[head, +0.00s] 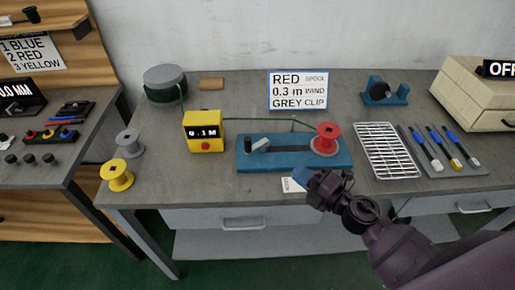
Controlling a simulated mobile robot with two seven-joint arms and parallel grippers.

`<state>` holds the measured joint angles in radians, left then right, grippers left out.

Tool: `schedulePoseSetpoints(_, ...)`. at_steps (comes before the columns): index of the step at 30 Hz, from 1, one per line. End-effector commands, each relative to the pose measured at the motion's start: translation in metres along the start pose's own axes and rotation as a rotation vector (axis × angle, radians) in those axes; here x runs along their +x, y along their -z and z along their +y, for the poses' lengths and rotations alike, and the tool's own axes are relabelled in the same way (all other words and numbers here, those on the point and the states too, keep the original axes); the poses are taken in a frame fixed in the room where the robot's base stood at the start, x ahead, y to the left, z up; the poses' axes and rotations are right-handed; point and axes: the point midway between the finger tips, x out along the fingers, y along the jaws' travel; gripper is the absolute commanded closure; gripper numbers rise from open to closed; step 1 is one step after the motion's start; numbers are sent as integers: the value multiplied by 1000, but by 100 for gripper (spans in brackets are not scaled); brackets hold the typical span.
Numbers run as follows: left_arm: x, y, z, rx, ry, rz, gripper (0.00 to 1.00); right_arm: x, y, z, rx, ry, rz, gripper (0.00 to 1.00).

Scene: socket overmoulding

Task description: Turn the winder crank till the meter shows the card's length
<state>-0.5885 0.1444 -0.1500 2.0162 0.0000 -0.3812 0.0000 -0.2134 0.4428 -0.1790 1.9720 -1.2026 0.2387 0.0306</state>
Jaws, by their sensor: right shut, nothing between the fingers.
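The winder is a blue base (292,164) on the bench, with a red spool (327,133) at its right end. A black post and a light grey part (258,145) stand at its left end; I cannot tell for certain which part is the crank. The yellow meter (203,143) left of the winder reads 0.1M. The card (298,90) at the back reads RED SPOOL, 0.3 m WIND, GREY CLIP. A green cord runs from the meter to the red spool. My right gripper (304,177) is shut and empty at the winder's front right edge. My left gripper is out of view.
A dark green cord reel (165,83) stands at the back left. Grey (129,143) and yellow (117,175) spools stand at the left edge. A wire rack (387,150) and a tool mat (463,170) lie to the right. A small white label (292,185) lies by the gripper.

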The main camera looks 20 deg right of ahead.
Motion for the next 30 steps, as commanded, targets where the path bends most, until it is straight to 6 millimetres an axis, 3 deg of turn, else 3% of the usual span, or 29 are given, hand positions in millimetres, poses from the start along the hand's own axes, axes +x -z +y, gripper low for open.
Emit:
schedulePoseSetpoints(8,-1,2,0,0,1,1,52,16,3,-2,-27,10,37,100)
schedulePoseSetpoints(24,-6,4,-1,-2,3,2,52,107,6,-3,-25,9,35,100)
schedulePoseSetpoints(30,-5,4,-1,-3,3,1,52,131,7,-5,-24,11,33,100)
